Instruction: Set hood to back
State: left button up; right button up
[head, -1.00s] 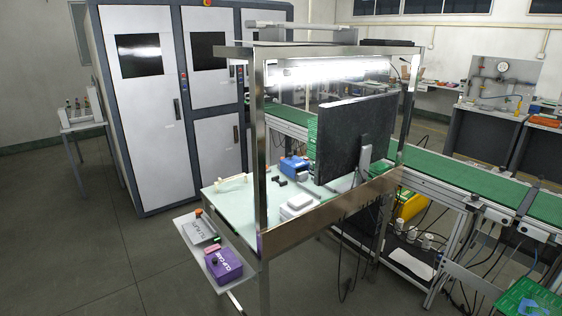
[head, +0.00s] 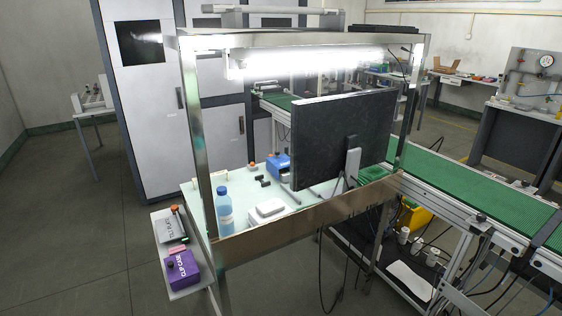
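No part is clearly recognisable as a hood. On a side shelf (head: 192,287) at the bench's left end sits a purple box (head: 181,268) with white lettering and a small dark knob on top. Behind it is a grey lettered plate-like device (head: 172,228) with an orange knob (head: 175,209); its exact position or tilt is too small to tell. Neither of my grippers shows in the head view.
The metal-framed bench (head: 262,228) carries a blue bottle (head: 224,211), a white box (head: 267,210), a blue device (head: 278,165) and a large monitor (head: 342,135). A green conveyor (head: 460,188) runs right. Tall cabinets (head: 160,130) stand behind. Floor at front left is clear.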

aim_at(273, 163)
jog(key=i+j+z, duration=0.25)
jog(key=j+z, duration=0.2)
jog(key=j, duration=0.25)
jog(key=i+j+z, duration=0.1)
jog(key=j+z, duration=0.15)
jog(key=j, duration=0.15)
